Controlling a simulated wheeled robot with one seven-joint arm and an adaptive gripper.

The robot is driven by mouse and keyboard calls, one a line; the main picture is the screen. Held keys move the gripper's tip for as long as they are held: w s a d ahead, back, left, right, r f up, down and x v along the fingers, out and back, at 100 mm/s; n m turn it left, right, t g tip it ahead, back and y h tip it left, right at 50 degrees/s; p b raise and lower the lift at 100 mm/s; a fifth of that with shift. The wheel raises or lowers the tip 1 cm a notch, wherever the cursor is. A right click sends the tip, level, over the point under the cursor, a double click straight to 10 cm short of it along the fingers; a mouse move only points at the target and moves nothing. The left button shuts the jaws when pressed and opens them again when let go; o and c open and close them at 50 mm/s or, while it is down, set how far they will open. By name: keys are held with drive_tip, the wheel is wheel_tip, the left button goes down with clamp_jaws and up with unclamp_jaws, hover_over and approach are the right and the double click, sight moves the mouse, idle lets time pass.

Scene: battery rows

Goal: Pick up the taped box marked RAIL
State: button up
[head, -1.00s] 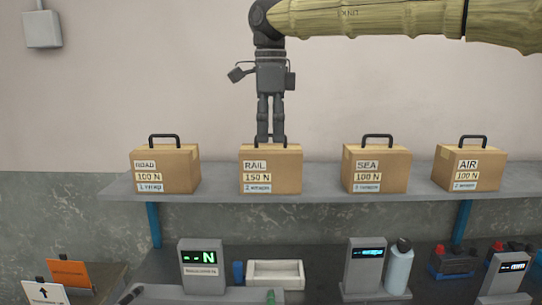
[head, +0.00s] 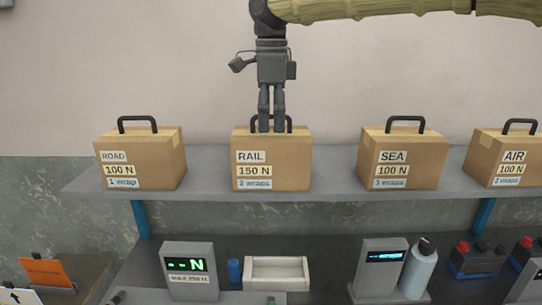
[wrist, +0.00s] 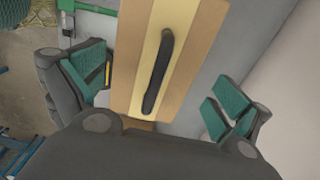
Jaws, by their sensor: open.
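The cardboard box marked RAIL (head: 272,172) stands on the grey shelf, labelled 150 N and 2 wraps, with a black handle on top. In the wrist view its taped top (wrist: 140,62) and black handle (wrist: 159,70) lie between my open fingers. My gripper (head: 271,127) points down just over the box, its fingertips at the handle's height and overlapping it in the head view. In the wrist view the green-padded fingers of my gripper (wrist: 158,95) are wide apart on either side of the handle, and I see no contact.
Boxes marked ROAD (head: 140,160), SEA (head: 402,160) and AIR (head: 505,158) stand on the same shelf (head: 210,183), with gaps between them. Below are a green-lit display (head: 189,270), a white tray (head: 276,286), a blue-lit display (head: 380,268) and a bottle (head: 418,268).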

sight(271, 132)
drive_tip(key=shift+f, duration=0.25)
drive_tip(key=shift+s, duration=0.15)
drive_tip(key=shift+s+f+p, duration=0.15)
drive_tip(key=shift+f+p, duration=0.4)
drive_tip(key=shift+f, duration=1.9)
drive_tip(key=c, duration=1.6)
drive_tip(key=shift+r, duration=0.1)
drive_tip(key=shift+c, duration=1.3)
drive_tip(key=shift+r, duration=0.15)
